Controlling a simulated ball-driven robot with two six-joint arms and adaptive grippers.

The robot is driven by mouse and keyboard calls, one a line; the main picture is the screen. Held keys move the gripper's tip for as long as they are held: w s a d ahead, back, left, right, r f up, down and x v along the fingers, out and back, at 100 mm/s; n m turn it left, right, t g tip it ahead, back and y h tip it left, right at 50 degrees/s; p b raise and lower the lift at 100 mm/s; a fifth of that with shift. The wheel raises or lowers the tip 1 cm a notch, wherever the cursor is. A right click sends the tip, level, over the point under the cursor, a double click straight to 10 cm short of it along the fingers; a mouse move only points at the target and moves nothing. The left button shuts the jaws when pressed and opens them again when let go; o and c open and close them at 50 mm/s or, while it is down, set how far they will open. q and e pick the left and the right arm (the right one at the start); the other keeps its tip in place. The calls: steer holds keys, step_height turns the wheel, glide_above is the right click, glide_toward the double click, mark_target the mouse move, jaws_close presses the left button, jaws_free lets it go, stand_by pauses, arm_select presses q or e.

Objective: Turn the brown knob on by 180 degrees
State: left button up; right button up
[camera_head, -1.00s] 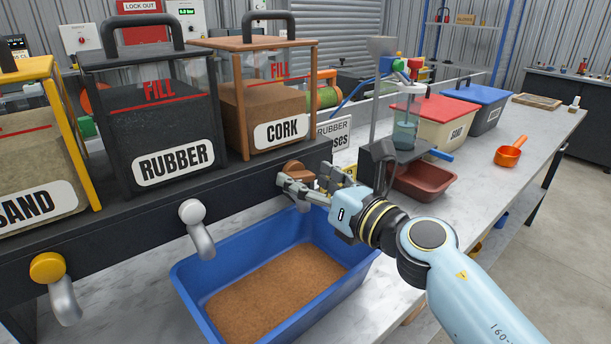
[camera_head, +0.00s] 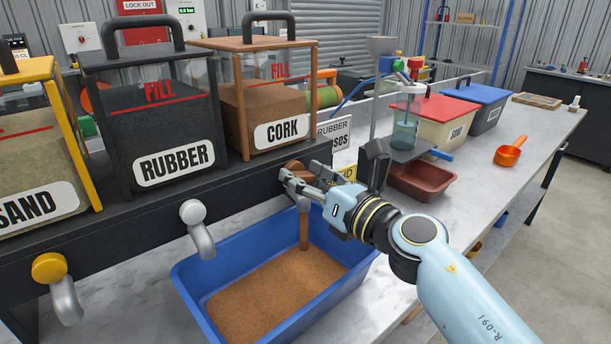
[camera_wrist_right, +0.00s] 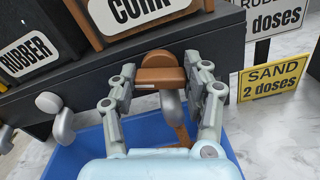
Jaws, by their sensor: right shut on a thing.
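The brown knob (camera_head: 295,166) is on the front of the black rack, below the CORK hopper (camera_head: 270,105). In the right wrist view the brown knob (camera_wrist_right: 158,77) sits between my two fingers, its bar lying roughly level. My right gripper (camera_head: 294,182) is shut on it; it also shows in the wrist view (camera_wrist_right: 160,70). A grey spout (camera_wrist_right: 171,103) is under the knob. A brown stream (camera_head: 304,230) falls from there into the blue bin (camera_head: 190,290), which holds brown granules (camera_head: 270,300). My left gripper is out of view.
To the left are the white knob (camera_head: 191,212) below RUBBER and the yellow knob (camera_head: 48,267) below SAND, each with a grey spout. A dark red tray (camera_head: 425,183) and an orange scoop (camera_head: 509,154) lie on the marble bench to the right.

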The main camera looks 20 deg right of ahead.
steer(key=shift+r+m, duration=0.1)
steer(key=shift+m, duration=0.3)
steer(key=o, duration=1.2)
steer(key=shift+c, duration=0.2)
steer(key=v, duration=1.2)
